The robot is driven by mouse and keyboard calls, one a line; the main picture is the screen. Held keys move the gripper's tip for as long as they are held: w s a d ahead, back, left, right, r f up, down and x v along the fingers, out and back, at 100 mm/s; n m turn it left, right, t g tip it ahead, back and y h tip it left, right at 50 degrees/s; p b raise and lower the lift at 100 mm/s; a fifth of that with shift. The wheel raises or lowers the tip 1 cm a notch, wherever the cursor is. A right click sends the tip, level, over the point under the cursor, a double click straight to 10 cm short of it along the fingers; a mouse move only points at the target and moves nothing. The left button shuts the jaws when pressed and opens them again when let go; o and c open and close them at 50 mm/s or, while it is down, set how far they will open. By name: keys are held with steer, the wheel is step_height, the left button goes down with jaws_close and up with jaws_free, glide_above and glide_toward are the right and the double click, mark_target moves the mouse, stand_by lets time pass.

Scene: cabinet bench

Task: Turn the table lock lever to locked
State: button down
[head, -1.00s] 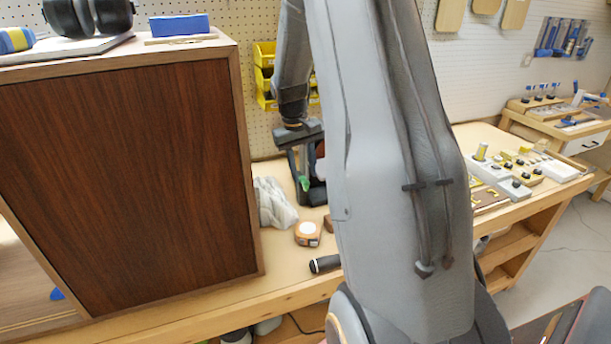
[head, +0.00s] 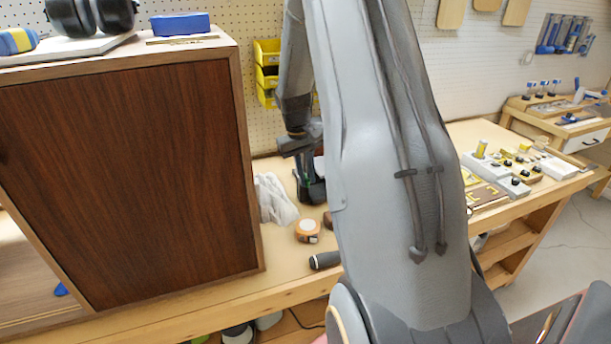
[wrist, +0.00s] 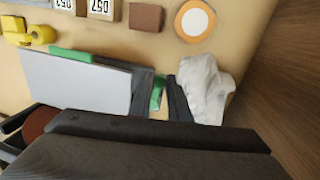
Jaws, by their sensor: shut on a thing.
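My gripper (wrist: 160,97) is shut on a narrow green piece (wrist: 157,92), which looks like the lock lever, between its two dark fingers in the wrist view. Most of the lever is hidden by the fingers, so I cannot tell its angle exactly. A flat pale grey panel (wrist: 80,82) with a green strip (wrist: 70,54) on its edge lies just left of the fingers. In the head view my gripper (head: 312,190) is low over the bench behind my own arm, and the lever is mostly hidden there.
A crumpled white cloth (wrist: 205,88) lies right beside the fingers. An orange and white tape measure (head: 307,230) and a dark-handled tool (head: 325,261) lie nearer the bench front. A tall brown cabinet (head: 130,180) stands to the left. Yellow bins (head: 267,70) hang behind.

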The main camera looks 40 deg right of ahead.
steer(key=shift+s+d+n, duration=0.1)
steer(key=shift+d+n, duration=0.25)
steer(key=shift+n, duration=0.45)
steer(key=c, duration=1.7)
jaws_free()
steer(key=shift+o, duration=0.2)
steer(key=shift+r, duration=0.1)
steer(key=r, duration=0.2)
steer(key=r+b, duration=0.1)
steer(key=r, duration=0.2)
steer(key=a+r, duration=0.1)
steer(key=r, duration=0.1)
steer(key=shift+r+b, duration=0.3)
steer(key=shift+b, duration=0.05)
steer(key=shift+s+a, duration=0.1)
